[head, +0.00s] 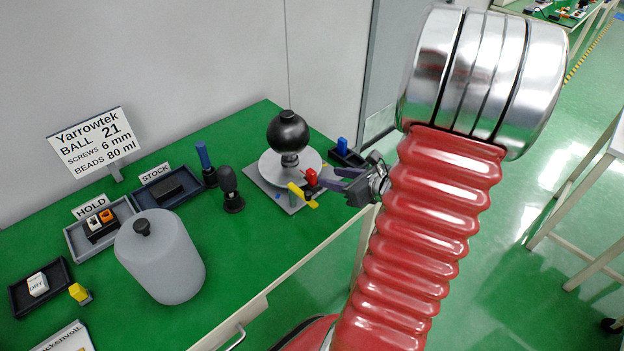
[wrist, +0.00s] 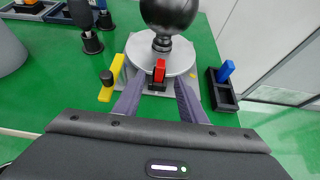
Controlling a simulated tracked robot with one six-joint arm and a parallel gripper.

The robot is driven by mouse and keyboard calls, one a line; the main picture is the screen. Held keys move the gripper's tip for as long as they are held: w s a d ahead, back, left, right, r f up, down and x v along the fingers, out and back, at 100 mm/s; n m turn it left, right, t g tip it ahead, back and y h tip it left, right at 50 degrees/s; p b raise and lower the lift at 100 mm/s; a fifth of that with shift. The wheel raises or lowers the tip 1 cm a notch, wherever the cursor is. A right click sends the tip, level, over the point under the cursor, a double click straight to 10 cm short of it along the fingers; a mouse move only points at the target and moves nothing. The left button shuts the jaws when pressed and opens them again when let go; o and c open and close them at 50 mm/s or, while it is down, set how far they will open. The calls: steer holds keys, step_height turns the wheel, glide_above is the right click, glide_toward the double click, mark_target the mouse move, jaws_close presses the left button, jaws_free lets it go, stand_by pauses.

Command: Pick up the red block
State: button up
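The red block (head: 311,176) stands upright in a small black holder at the front edge of a round grey plate (head: 268,166). In the wrist view the red block (wrist: 159,71) is near the picture's middle, in front of the black ball's stand. My gripper (head: 324,179) comes in from the right in the head view, its purple fingers reaching toward the block. In the wrist view my gripper (wrist: 159,84) is open, with one fingertip on each side of the block's line. I see no contact with the block; how far it sits between the fingertips is unclear.
A black ball (head: 288,131) on a stand rises behind the block. A yellow piece (wrist: 112,78) lies close at left, and a blue block (wrist: 226,71) sits in a black tray at right. A grey canister (head: 160,257) stands farther left on the green table.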

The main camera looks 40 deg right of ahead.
mark_target(315, 174)
steer(key=shift+x, duration=1.9)
steer(key=shift+x, duration=2.6)
steer(key=shift+d, duration=0.15)
steer(key=shift+c, duration=0.4)
jaws_close()
